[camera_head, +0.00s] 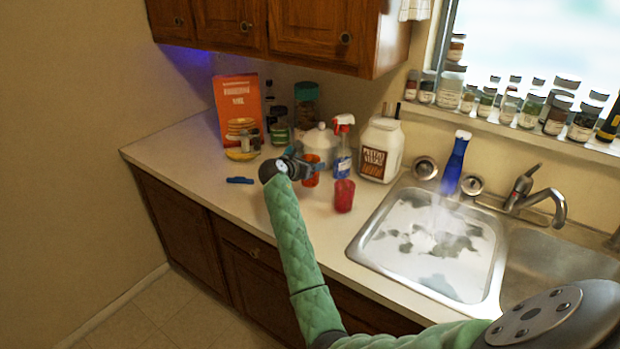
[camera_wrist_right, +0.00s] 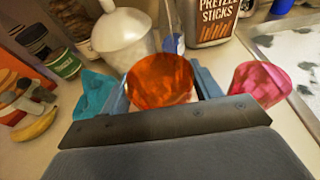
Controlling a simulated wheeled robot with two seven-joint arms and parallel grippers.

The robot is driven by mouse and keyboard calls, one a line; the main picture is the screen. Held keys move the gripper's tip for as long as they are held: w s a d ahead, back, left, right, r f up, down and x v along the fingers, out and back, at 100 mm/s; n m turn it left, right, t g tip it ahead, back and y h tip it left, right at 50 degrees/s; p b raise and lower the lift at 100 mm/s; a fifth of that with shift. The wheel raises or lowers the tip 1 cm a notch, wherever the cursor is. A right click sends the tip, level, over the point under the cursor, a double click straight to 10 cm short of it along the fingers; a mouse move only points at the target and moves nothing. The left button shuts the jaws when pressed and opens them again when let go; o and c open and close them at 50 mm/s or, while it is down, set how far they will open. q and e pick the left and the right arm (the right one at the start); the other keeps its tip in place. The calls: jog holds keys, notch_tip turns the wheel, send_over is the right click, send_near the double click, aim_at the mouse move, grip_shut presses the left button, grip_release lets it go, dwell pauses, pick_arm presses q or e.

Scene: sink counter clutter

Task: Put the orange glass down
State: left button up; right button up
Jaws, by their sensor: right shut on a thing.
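The orange glass (camera_head: 312,172) is upright over the counter, left of the red glass (camera_head: 343,195). My right gripper (camera_head: 311,168) is shut on it, one finger on each side. In the right wrist view the orange glass (camera_wrist_right: 160,82) sits between the two blue fingers (camera_wrist_right: 162,92). Its base is hidden there, and I cannot tell whether it touches the counter. The red glass also shows in the right wrist view (camera_wrist_right: 258,84), to the right of the fingers. My left gripper is not in view.
A white lidded pot (camera_head: 320,143), a spray bottle (camera_head: 342,150) and a pretzel jug (camera_head: 380,150) stand close behind. The sink (camera_head: 365,242) is to the right. A blue object (camera_head: 240,180) lies to the left. The counter's left part (camera_head: 175,145) is clear.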

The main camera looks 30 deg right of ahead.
jog(key=shift+s+f, duration=0.1)
jog(key=shift+f, duration=0.5)
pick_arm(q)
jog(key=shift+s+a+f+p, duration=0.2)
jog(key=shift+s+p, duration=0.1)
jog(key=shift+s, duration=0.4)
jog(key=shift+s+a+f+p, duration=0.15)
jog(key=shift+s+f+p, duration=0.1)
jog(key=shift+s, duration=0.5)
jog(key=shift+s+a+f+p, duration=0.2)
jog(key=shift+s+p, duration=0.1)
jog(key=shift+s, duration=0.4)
pick_arm(e)
jog(key=shift+f, duration=2.15)
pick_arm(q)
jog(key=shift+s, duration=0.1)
pick_arm(e)
jog(key=shift+f, duration=0.1)
jog(key=o, duration=1.2)
jog(key=shift+c, duration=0.2)
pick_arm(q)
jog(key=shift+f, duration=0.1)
